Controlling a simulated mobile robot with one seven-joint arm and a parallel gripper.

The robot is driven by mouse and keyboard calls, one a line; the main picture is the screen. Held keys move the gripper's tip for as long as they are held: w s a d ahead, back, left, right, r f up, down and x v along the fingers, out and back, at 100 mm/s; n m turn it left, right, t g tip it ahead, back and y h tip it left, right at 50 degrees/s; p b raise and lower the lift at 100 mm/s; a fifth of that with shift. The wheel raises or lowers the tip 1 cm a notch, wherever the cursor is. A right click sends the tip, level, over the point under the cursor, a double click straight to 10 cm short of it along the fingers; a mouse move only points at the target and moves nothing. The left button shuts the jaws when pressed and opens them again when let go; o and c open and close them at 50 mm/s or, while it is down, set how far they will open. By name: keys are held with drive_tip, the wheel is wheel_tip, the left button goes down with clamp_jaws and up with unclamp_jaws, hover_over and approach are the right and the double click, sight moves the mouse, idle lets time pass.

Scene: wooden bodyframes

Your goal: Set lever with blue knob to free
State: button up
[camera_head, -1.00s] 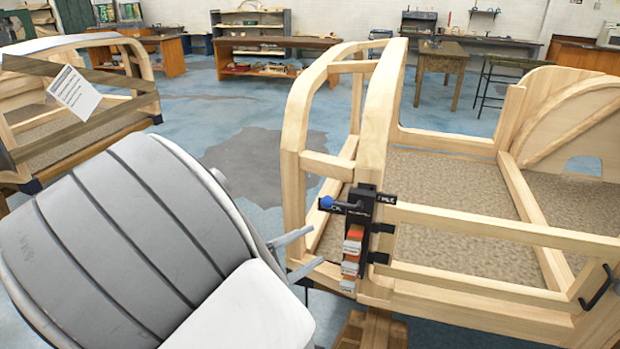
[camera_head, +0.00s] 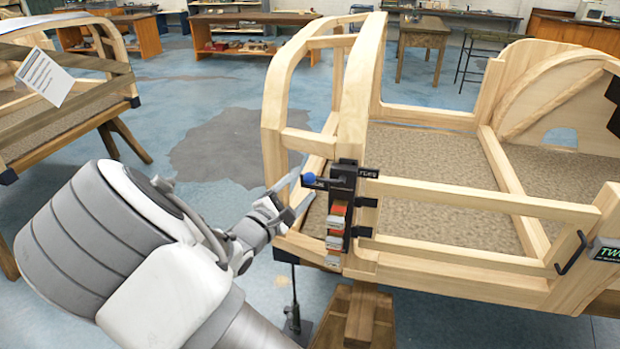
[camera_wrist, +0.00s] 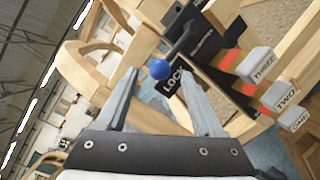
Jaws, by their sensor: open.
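The lever's blue knob (camera_head: 309,179) sits at the left end of a short dark lever on a black plate (camera_head: 343,187) fixed to the wooden frame's post. In the wrist view the blue knob (camera_wrist: 160,69) shows just beyond and between my fingertips, with the dark lever (camera_wrist: 183,43) running up and right from it. The knob end lies over the label LOCK (camera_wrist: 174,83). The label at the plate's other end (camera_head: 368,173) is too small to read surely. My gripper (camera_head: 291,190) is open, its fingers just left of the knob; it also shows in the wrist view (camera_wrist: 160,77). Nothing is between the fingers.
Below the lever, white blocks marked THREE (camera_wrist: 262,65), TWO (camera_wrist: 285,96) and ONE (camera_wrist: 299,119) stick out with orange parts. The wooden bodyframe (camera_head: 480,207) stands right and behind. Another frame (camera_head: 75,142) stands left. Open blue floor lies between them.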

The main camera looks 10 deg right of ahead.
sight(307, 181)
drive_tip(key=shift+x, duration=2.25)
clamp_jaws()
